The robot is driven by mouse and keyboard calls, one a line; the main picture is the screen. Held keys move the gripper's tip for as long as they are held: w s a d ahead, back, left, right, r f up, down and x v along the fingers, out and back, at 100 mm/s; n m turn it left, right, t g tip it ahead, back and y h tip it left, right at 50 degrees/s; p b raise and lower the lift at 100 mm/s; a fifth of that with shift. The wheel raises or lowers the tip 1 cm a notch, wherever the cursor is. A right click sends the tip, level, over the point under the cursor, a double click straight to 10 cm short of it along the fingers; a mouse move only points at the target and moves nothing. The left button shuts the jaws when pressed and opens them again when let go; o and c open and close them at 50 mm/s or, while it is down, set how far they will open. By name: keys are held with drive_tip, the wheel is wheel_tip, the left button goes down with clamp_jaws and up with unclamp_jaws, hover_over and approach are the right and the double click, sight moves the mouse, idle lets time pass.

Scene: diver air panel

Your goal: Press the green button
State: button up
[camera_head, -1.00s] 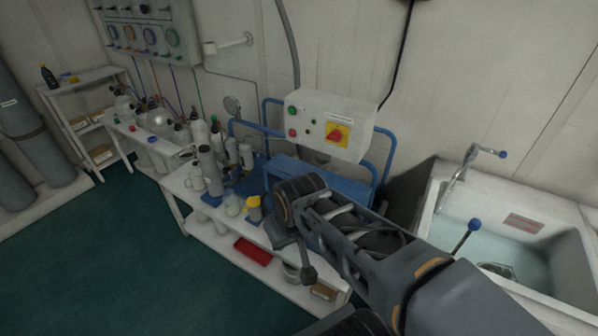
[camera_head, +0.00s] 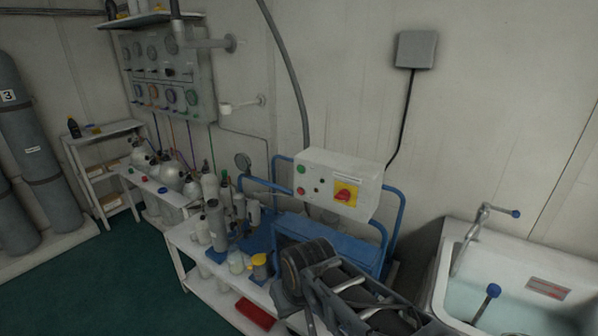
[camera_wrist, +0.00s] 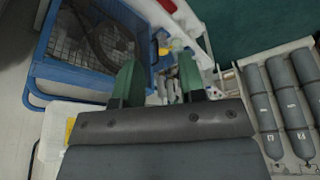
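A white control box (camera_head: 334,181) is fixed above the blue tubular frame. A small green button (camera_head: 301,168) sits at the upper left of its front, above a red button (camera_head: 301,191). A red rotary switch on a yellow plate (camera_head: 345,194) is to their right. My gripper (camera_wrist: 158,80) shows in the wrist view with two green fingers apart and nothing between them. In that view a pale box edge with a yellow patch (camera_wrist: 70,127) is at the lower left; the green button cannot be made out there. My fingertips do not show in the head view.
The blue frame and its unit (camera_head: 325,245) stand below the box. A white bench with bottles and a yellow-topped jar (camera_head: 260,266) is to the left. A sink with a tap (camera_head: 484,211) is at the right. Grey cylinders (camera_head: 35,130) stand far left.

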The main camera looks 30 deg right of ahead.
clamp_jaws()
idle(1.6)
